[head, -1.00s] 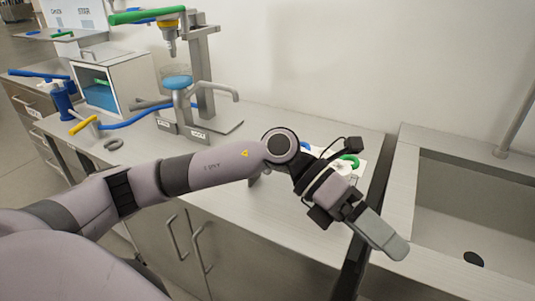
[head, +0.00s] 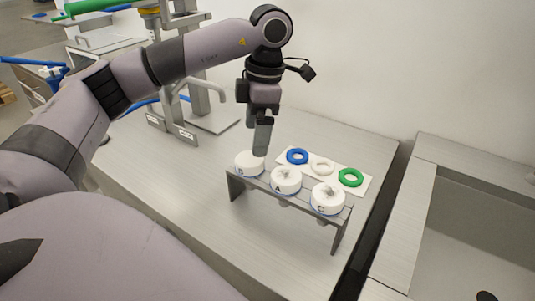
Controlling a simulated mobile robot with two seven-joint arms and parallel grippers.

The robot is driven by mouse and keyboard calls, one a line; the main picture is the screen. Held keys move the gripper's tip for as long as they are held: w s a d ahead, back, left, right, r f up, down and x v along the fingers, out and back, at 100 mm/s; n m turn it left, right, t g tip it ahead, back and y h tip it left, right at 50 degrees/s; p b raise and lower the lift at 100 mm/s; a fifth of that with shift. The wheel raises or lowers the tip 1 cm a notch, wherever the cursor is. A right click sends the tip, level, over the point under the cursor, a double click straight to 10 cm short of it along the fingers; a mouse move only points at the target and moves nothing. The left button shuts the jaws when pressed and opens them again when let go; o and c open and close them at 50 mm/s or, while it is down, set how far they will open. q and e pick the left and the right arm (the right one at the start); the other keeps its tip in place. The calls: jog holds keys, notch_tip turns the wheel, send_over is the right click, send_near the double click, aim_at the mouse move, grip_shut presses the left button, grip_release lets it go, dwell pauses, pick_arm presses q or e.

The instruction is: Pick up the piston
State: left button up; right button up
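Three white round pistons sit in a row on a grey raised rack (head: 338,222): the left one (head: 247,167), the middle one (head: 286,181) and the right one (head: 327,199). They carry dark letters on their sides, and the middle one reads A. My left gripper (head: 261,150) points down just above or at the back edge of the left piston. Its fingers overlap in this view, so their opening is hidden. I cannot tell whether it touches the piston. My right gripper is not in view.
A white board (head: 337,174) behind the rack holds a blue ring (head: 297,156), a white ring (head: 321,166) and a green ring (head: 351,177). A sink (head: 455,235) is at right. A grey metal stand (head: 205,108) is behind my arm. The counter left of the rack is clear.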

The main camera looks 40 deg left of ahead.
aim_at(250, 159)
pick_arm(q)
jog(key=shift+w+a, duration=0.15)
jog(key=shift+a, duration=0.1)
jog(key=shift+f, duration=0.35)
jog(key=f, duration=0.2)
jog(key=s+f, duration=0.1)
jog(key=f, duration=0.1)
jog(key=f+p, duration=0.1)
jog(key=f, duration=0.1)
jog(key=shift+s+a, duration=0.15)
jog(key=shift+s, duration=0.2)
jog(key=c, duration=1.3)
jog(key=shift+r, duration=0.1)
